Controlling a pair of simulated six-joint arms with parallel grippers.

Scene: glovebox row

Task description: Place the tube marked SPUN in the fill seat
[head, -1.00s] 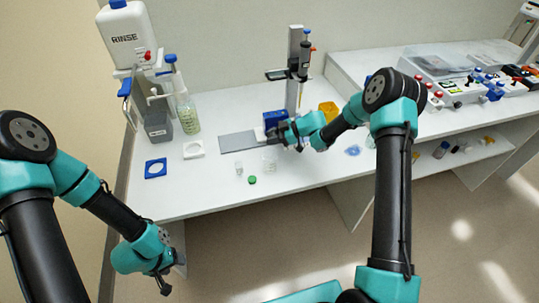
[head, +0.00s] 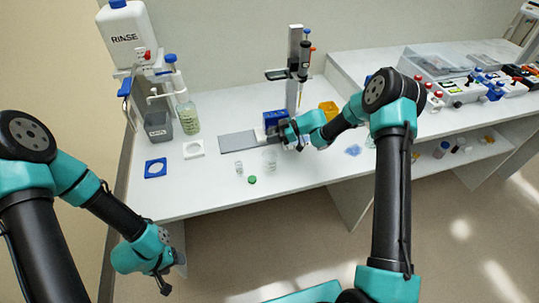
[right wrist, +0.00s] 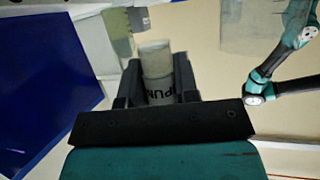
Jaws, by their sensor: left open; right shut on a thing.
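My right gripper (head: 273,136) is over the right end of a flat grey plate (head: 238,142), beside the foot of a pipette stand. In the right wrist view the gripper (right wrist: 157,85) is shut on a cylindrical tube (right wrist: 155,62). Dark letters reading "PUN" show on the tube, with the first part of the word hidden by a finger. The tube's upper part looks pale and translucent. My left gripper (head: 163,283) is open and empty in front of the bench's left end. I cannot tell which spot is the fill seat.
A small clear vial (head: 239,168), a green cap (head: 252,180) and a clear beaker (head: 270,157) stand near the front edge. A blue box (head: 275,118) and the pipette stand (head: 294,70) are behind my right gripper. A blue square holder (head: 155,168) and white ring (head: 194,149) lie left.

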